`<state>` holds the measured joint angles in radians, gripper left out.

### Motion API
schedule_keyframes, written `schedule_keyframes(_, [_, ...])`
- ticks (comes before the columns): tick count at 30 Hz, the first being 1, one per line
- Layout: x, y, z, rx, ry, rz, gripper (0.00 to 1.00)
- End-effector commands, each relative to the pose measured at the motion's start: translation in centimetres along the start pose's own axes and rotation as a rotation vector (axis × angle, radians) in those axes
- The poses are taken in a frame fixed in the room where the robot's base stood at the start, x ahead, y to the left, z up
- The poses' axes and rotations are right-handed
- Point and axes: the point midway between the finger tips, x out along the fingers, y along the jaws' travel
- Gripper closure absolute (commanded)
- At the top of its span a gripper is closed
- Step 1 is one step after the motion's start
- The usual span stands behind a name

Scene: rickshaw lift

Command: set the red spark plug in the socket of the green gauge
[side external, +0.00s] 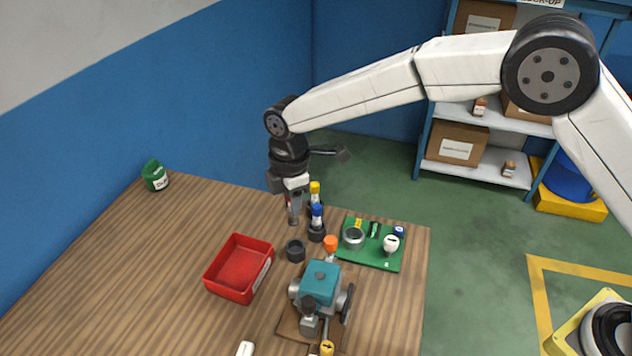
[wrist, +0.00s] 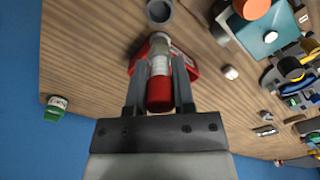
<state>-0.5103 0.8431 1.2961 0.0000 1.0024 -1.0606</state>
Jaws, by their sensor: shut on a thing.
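My gripper (wrist: 160,85) is shut on the red spark plug (wrist: 159,92), which has a red end and a pale shaft. In the side view my gripper (side external: 293,205) holds it roughly upright above the table, left of the blue-topped plug. The plug is mostly hidden there by the fingers. The green gauge (side external: 380,263) appears to be the green board lying flat at the table's right, with a silver ring-shaped socket (side external: 353,238) and a white round knob. My gripper is left of it and apart from it.
Blue-topped (side external: 317,215) and yellow-topped (side external: 315,188) plugs stand in dark holders beside my gripper. An empty-looking dark cup (side external: 295,251) stands nearer. A teal engine (side external: 320,284) with an orange knob (side external: 330,243), a red tray (side external: 238,268) and a green can (side external: 155,176) are around.

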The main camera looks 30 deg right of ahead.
Motion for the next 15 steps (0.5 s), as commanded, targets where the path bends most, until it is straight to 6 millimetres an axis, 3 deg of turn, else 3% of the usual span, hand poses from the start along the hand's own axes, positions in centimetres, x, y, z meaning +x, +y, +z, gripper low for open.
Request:
schedule_keyframes(10, [0.0, 0.0, 0.1, 0.000, 0.000, 0.000, 1.00])
schedule_keyframes(15, [0.2, -0.1, 1.1, 0.002, 0.000, 0.000, 1.00])
